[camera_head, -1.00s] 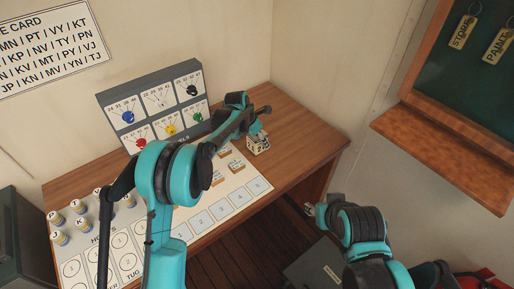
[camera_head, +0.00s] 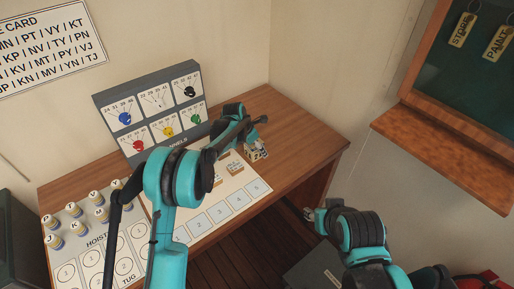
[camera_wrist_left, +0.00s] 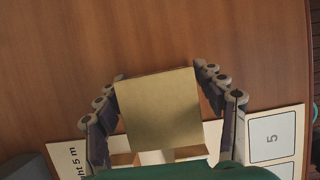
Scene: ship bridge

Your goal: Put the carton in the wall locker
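The carton (camera_head: 256,154) is a small pale box with dark markings, standing on the right part of the wooden desk. In the left wrist view the carton (camera_wrist_left: 160,108) shows a plain tan face. My left gripper (camera_head: 262,146) is down at the carton; in the wrist view its fingers (camera_wrist_left: 160,75) lie along both sides of it. Whether they press on it I cannot tell. My right gripper (camera_head: 312,214) is low, right of the desk, away from the carton; its fingers are too small to read. No wall locker can be made out for certain.
A wood-framed green key cabinet (camera_head: 470,75) with tags hangs at upper right, above a wooden ledge (camera_head: 440,150). The desk's right end (camera_head: 310,140) is clear.

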